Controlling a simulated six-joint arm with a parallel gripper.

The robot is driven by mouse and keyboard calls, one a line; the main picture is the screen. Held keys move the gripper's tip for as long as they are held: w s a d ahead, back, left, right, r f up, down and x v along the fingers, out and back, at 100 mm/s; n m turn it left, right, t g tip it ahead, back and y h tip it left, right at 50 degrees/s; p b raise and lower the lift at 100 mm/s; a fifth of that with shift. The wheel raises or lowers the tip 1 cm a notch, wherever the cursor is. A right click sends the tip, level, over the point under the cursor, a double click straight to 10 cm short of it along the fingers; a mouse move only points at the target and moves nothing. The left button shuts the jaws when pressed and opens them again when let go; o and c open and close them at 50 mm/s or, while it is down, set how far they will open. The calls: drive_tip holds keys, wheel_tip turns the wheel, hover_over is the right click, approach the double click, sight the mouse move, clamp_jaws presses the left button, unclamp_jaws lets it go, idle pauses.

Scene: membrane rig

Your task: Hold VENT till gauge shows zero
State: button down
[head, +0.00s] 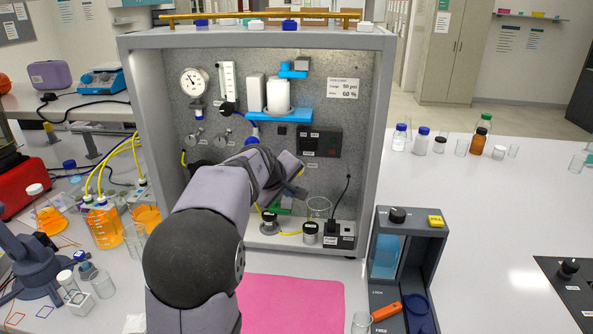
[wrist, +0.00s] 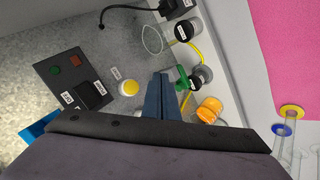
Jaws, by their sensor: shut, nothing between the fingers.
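The round pressure gauge (head: 193,82) is at the upper left of the rig's back panel. Its needle is too small to read. A round yellow button with a white rim (wrist: 130,88) sits on the panel in the wrist view, with a small label beside it that I cannot read clearly; it may be VENT. My gripper (wrist: 162,78) is shut and empty, its fingertips to the right of this button in the picture and apart from it. In the head view my gripper (head: 298,172) is in front of the panel's lower middle, and my arm hides part of the panel.
A black switch box (head: 320,141) with red and green buttons is on the panel. A glass beaker (head: 319,207) and black-capped bottles (head: 310,232) stand on the rig floor. The rig's right wall (head: 375,150) bounds the space. A pink mat (head: 290,305) lies in front.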

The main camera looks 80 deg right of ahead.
drive_tip(key=d+p, duration=0.5)
drive_tip(key=d, duration=0.2)
drive_tip(key=shift+d, duration=0.15)
drive_tip(key=shift+d+p, duration=0.95)
drive_tip(key=shift+p, duration=0.25)
idle(6.0)
